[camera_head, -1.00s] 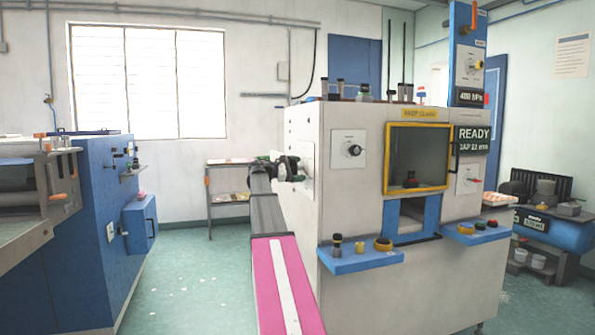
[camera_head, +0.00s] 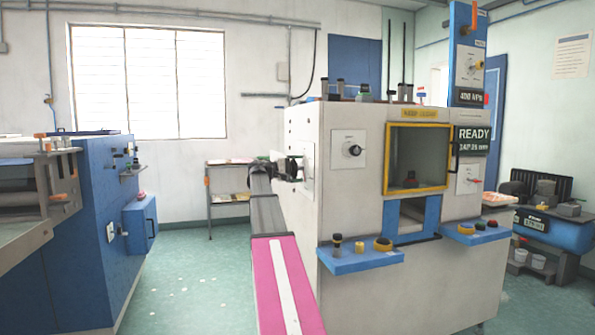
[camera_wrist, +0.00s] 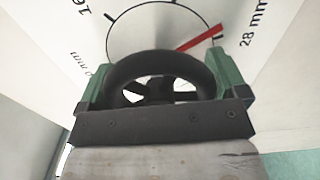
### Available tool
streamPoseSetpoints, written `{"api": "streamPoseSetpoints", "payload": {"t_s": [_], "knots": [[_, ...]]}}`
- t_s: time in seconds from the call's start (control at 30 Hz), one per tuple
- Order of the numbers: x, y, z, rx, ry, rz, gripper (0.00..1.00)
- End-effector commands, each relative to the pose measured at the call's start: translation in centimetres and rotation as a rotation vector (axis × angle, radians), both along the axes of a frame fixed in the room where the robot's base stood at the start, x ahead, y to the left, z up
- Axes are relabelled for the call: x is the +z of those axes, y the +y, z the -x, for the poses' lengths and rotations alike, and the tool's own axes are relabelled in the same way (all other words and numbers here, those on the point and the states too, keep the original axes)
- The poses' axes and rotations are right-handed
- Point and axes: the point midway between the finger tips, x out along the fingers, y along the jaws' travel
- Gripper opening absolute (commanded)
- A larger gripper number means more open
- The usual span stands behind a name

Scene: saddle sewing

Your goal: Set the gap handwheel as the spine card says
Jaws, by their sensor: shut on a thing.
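The gap handwheel (camera_wrist: 155,62), a black spoked ring, sits on the machine's left side wall. My gripper (camera_wrist: 158,72) is shut on its rim, with a green-padded finger on each side. Behind it is a white dial plate (camera_wrist: 135,35) with black tick marks and printed numbers, including 16 and 28 mm. A red pointer (camera_wrist: 200,38) lies close to the 28 mm mark. In the head view my gripper (camera_head: 283,167) is at the side wall. The machine's display (camera_head: 472,140) reads READY with a gap value in the twenties, too blurred to be sure. I cannot make out a spine card.
The machine's cabinet (camera_head: 345,225) stands right of my arm, with blue shelves (camera_head: 360,260) jutting from its front. A blue machine (camera_head: 90,230) stands at the left. A small rack (camera_head: 228,185) is by the back wall. Open green floor (camera_head: 190,285) lies left of my arm.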

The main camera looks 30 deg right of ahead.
Motion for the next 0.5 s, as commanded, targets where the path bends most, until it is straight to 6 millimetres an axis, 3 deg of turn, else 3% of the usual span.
{"api": "streamPoseSetpoints", "payload": {"t_s": [0.5], "knots": [[-0.07,0.07,0.08,-0.002,-0.199,0.045,0.68]]}}
